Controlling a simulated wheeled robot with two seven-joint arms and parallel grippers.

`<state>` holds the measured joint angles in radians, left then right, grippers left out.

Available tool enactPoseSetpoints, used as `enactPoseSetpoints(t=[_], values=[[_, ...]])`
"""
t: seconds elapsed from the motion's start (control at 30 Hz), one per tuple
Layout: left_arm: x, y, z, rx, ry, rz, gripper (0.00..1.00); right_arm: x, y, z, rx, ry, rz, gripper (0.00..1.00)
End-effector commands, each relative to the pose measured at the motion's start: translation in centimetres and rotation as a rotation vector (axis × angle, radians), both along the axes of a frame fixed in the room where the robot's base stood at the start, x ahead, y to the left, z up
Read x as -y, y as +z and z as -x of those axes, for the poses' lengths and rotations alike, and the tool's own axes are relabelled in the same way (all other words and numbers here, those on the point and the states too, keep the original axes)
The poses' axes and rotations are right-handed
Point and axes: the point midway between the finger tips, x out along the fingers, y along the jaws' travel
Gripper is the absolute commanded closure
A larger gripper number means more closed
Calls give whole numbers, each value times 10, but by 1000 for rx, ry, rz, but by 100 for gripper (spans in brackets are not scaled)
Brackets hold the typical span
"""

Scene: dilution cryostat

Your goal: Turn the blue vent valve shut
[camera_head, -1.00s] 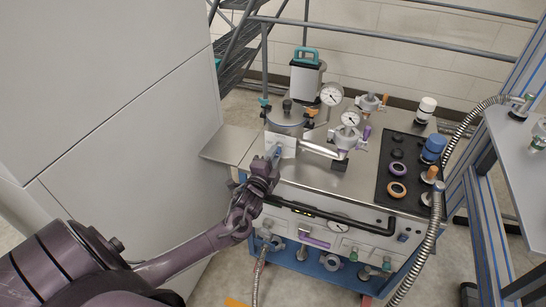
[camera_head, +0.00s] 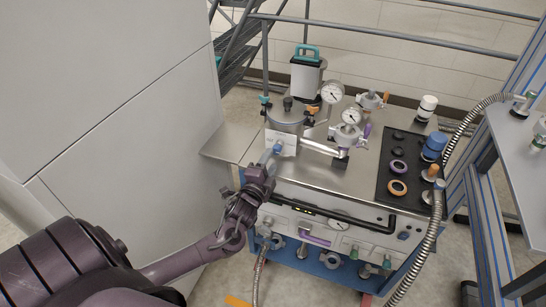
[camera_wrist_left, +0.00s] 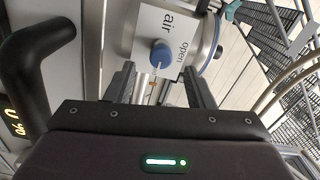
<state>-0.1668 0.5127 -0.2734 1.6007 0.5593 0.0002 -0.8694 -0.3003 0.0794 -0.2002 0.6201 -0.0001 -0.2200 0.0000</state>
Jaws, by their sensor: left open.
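The blue vent valve (camera_head: 277,147) is a small blue knob on a white plate at the front left of the cryostat cart. In the left wrist view the blue knob (camera_wrist_left: 160,54) sits on the white plate (camera_wrist_left: 152,22), marked "air" and "open". My left gripper (camera_head: 266,166) is just in front of and below the knob. In the left wrist view its two dark fingers (camera_wrist_left: 158,74) are spread apart, with the knob beyond and between their tips, apparently not gripped. My right gripper is in neither view.
A black handle bar (camera_head: 330,217) runs along the cart's front; its end (camera_wrist_left: 38,58) is close on the left in the wrist view. A silver vessel (camera_head: 287,120) and gauges (camera_head: 331,93) stand above. A grey wall (camera_head: 110,100) stands left.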

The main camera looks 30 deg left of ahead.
Motion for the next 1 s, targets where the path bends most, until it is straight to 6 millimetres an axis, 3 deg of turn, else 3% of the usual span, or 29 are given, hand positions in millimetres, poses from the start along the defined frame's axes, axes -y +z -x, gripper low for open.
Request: enactPoseSetpoints(t=[0.1,0.3,0.87,1.0], values=[[5,-1,20,-3,-2,1,51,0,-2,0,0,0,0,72],[9,0,36,0,-1,-1,51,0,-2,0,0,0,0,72],[10,0,38,0,0,2,51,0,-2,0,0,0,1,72],[21,-7,41,-54,9,105,51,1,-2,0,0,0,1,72]])
